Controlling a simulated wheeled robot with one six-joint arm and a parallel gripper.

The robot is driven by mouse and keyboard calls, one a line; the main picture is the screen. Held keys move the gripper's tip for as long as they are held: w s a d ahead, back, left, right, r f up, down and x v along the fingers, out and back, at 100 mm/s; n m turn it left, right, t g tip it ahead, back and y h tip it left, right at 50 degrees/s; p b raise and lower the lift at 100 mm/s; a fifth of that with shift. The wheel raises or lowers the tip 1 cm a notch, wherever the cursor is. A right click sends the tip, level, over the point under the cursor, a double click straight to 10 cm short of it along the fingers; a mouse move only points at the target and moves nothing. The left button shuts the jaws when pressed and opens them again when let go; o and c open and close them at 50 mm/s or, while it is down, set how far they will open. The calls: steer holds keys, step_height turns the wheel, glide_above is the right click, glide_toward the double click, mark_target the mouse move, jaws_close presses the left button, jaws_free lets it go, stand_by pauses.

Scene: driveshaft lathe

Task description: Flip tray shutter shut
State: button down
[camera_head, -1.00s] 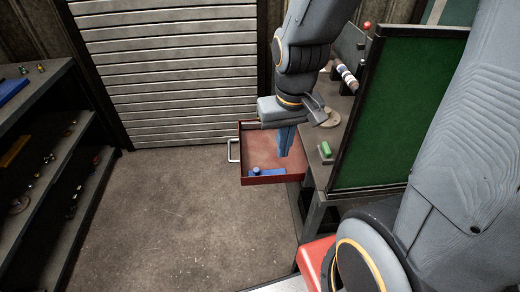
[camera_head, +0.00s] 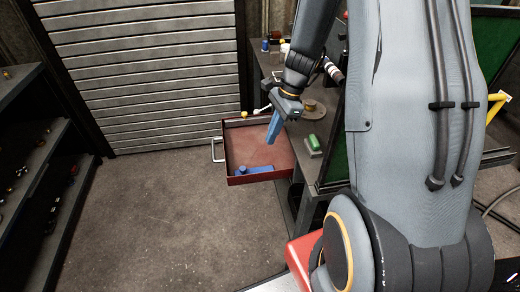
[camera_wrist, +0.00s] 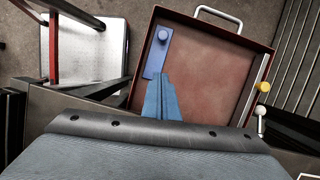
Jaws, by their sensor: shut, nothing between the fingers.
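A red tray (camera_head: 252,153) with a white handle (camera_head: 215,150) sticks out from the side of the workbench. Its top is open, with no cover over it in view. The tray fills the upper middle of the wrist view (camera_wrist: 215,70). A blue piece with a round knob (camera_head: 254,171) lies inside; it also shows in the wrist view (camera_wrist: 156,55). My gripper (camera_head: 271,140) is shut and empty, its blue fingers pointing down over the bench side of the tray. In the wrist view the fingertips (camera_wrist: 161,77) show beside the blue piece; contact cannot be told.
A yellow knob (camera_head: 243,114) is at the tray's far edge. The workbench (camera_head: 293,120) holds a green block (camera_head: 314,145) and a round brown piece (camera_head: 313,109). A roller shutter (camera_head: 145,70) stands behind, and dark shelves (camera_head: 40,150) stand at left. The floor left of the tray is clear.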

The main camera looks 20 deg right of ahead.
steer(key=p, duration=0.1)
glide_toward(248, 173)
steer(key=d+f, duration=0.2)
steer(key=shift+d+f, duration=0.35)
steer(key=a, duration=0.1)
steer(key=a+f+p, duration=0.1)
steer(key=a, duration=0.1)
steer(key=shift+w, duration=0.1)
steer(key=shift+a+f+p, duration=0.1)
steer(key=shift+a+p, duration=0.3)
steer(key=shift+a, duration=0.15)
